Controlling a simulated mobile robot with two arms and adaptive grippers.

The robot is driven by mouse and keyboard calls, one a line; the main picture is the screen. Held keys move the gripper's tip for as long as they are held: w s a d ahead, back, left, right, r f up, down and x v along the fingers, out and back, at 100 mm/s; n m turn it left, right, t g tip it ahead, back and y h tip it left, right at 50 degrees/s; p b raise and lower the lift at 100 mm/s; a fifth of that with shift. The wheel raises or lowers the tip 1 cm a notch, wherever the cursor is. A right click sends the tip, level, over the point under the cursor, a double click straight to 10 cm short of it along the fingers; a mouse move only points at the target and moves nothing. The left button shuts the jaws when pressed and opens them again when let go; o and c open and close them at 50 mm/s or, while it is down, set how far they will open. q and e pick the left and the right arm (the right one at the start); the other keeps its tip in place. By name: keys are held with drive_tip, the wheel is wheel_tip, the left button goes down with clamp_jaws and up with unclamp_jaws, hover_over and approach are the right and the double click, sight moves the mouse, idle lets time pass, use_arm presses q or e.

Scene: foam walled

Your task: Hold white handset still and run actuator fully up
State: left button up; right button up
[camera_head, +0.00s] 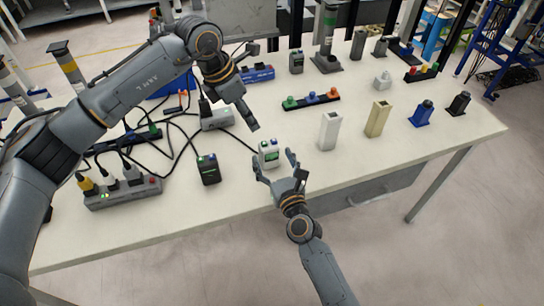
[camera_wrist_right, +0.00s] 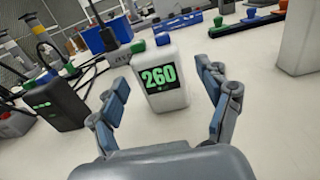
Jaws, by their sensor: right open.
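The white handset (camera_head: 268,154) stands upright on the table, with one green and one blue button on top. In the right wrist view the handset (camera_wrist_right: 166,88) shows a dark display with a green "260". My right gripper (camera_head: 275,163) is open, with its fingers to either side of the handset's lower part and visible gaps between. My left gripper (camera_head: 252,124) hangs above and just left of the handset, pointing down; its finger gap is not clear. A grey upright column (camera_head: 328,35) stands at the back; I cannot tell whether it is the actuator.
A dark handset (camera_head: 208,170) stands left of the white one. Power strips (camera_head: 125,193) and black cables crowd the left. White (camera_head: 329,131) and beige (camera_head: 377,119) posts stand to the right. A row of coloured knobs (camera_head: 311,100) lies behind. The front table strip is clear.

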drive_tip(key=shift+w+a, duration=0.15)
drive_tip(key=shift+w, duration=0.3)
use_arm(q)
drive_tip(key=shift+c, duration=0.4)
use_arm(e)
drive_tip(key=c, duration=1.3)
use_arm(q)
clamp_jaws()
